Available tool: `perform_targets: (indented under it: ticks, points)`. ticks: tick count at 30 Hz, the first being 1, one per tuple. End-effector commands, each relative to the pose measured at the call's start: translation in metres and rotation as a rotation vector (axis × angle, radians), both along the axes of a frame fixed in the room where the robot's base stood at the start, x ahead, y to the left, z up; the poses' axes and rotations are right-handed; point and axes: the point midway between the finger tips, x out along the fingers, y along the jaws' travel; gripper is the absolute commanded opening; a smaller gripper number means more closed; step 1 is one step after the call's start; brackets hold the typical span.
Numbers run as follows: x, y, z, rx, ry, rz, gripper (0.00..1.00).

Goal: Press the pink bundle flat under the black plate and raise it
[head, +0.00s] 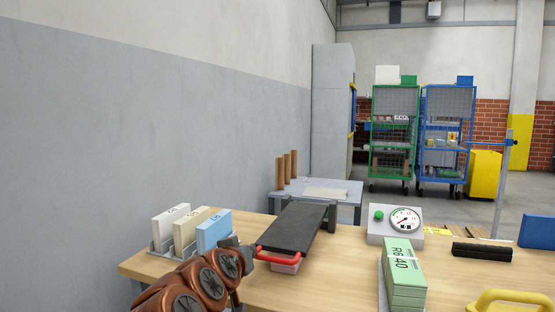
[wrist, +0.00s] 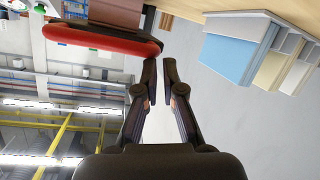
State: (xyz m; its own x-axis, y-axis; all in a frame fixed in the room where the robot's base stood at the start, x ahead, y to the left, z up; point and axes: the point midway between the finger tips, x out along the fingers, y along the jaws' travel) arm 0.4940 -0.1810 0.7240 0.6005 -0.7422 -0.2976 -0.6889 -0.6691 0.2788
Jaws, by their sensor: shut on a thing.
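The black plate (head: 297,228) lies over the pink bundle on the bench, with dark posts at its far end. A red handle (head: 280,258) runs along its near edge; it also shows in the wrist view (wrist: 100,40). Only a small near part of the pink bundle (head: 286,268) shows below the handle; the plate hides the rest. My gripper (head: 250,253) is at the left end of the red handle. In the wrist view its two fingers (wrist: 160,70) are close together at the handle's end, shut on it. Their exact contact is hard to see.
White, cream and blue bundles (head: 214,232) stand in a rack just left of my gripper. A green bundle (head: 403,270) and a dial box (head: 396,222) are to the right. Black rolls (head: 486,252) and a yellow handled tool (head: 512,300) lie farther right on the wooden bench (head: 330,285).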

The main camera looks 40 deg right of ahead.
Motion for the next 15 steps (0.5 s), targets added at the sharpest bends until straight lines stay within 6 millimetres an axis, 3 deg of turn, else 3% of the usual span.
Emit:
perform_targets:
  ticks: [1, 2, 15]
  points:
    - [-0.009, -0.008, -0.018, 0.033, 0.03, -0.036, 0.0]
    - [-0.009, -0.008, -0.015, 0.033, 0.03, -0.037, 0.0]
    - [-0.002, -0.001, 0.06, 0.008, 0.005, -0.01, 0.0]
